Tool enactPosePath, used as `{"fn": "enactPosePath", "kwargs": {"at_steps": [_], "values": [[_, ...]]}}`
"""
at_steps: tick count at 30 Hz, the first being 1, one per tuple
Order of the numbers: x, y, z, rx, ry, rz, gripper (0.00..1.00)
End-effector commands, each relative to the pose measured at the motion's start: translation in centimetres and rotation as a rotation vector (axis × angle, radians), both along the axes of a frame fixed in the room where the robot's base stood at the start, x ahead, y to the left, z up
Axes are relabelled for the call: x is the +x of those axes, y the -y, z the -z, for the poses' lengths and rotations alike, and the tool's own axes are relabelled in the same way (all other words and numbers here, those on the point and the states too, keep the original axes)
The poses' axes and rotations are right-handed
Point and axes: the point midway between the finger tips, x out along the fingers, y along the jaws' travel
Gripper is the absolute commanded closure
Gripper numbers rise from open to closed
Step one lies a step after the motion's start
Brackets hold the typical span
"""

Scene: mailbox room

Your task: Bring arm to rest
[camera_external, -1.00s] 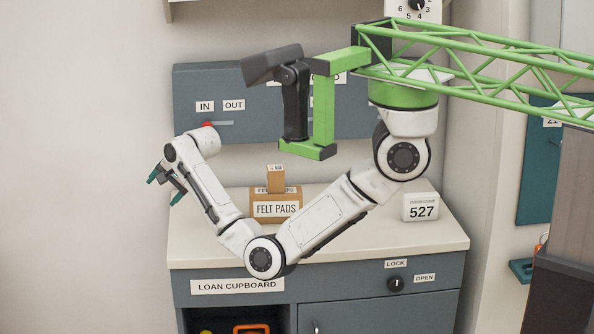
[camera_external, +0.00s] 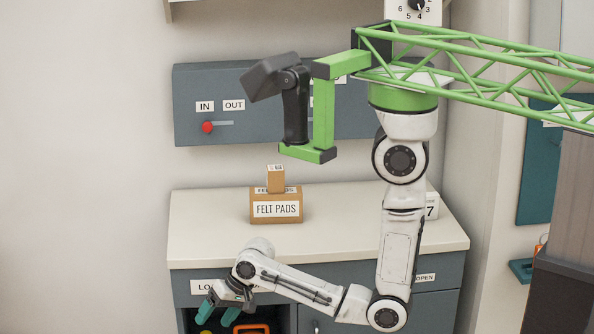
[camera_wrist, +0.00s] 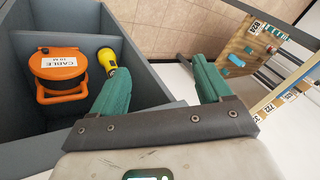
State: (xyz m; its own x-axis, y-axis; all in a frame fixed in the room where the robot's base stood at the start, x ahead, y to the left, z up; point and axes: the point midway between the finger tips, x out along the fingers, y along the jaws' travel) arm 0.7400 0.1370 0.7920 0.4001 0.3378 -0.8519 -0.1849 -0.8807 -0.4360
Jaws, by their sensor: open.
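My gripper (camera_external: 225,302) hangs low in front of the loan cupboard (camera_external: 340,286), at the left of its open compartment, with the fingers angled down. In the wrist view its two teal fingers (camera_wrist: 160,85) are apart with nothing between them. My arm folds down from its shoulder at the green boom, with the elbow low in front of the cupboard's lower right part. The cupboard top (camera_external: 340,225) is below the shoulder and partly hidden by my arm.
A felt pads box (camera_external: 277,208) with a small carton (camera_external: 275,179) on it stands on the cupboard top. An orange cable reel (camera_wrist: 58,72) and a yellow-handled tool (camera_wrist: 108,58) sit in the open compartment. A wall panel (camera_external: 250,85) carries a red knob (camera_external: 208,127).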

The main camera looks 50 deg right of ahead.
Motion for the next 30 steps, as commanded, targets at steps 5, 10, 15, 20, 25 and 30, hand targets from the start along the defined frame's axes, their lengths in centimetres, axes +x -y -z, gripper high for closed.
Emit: {"fn": "enactPosePath", "kwargs": {"at_steps": [5,10,15,20,25,30], "values": [[-5.8,10.0,1.7,-0.200,-0.061,-0.051,0.22],[-12.1,16.4,2.1,-0.332,-0.149,-0.118,0.22],[-17.8,20.0,1.7,-0.406,-0.238,-0.180,0.22],[-19.8,21.0,1.5,-0.424,-0.269,-0.205,0.22],[-19.8,21.0,1.5,-0.424,-0.269,-0.205,0.22],[-19.8,21.0,1.5,-0.424,-0.269,-0.205,0.22]]}}
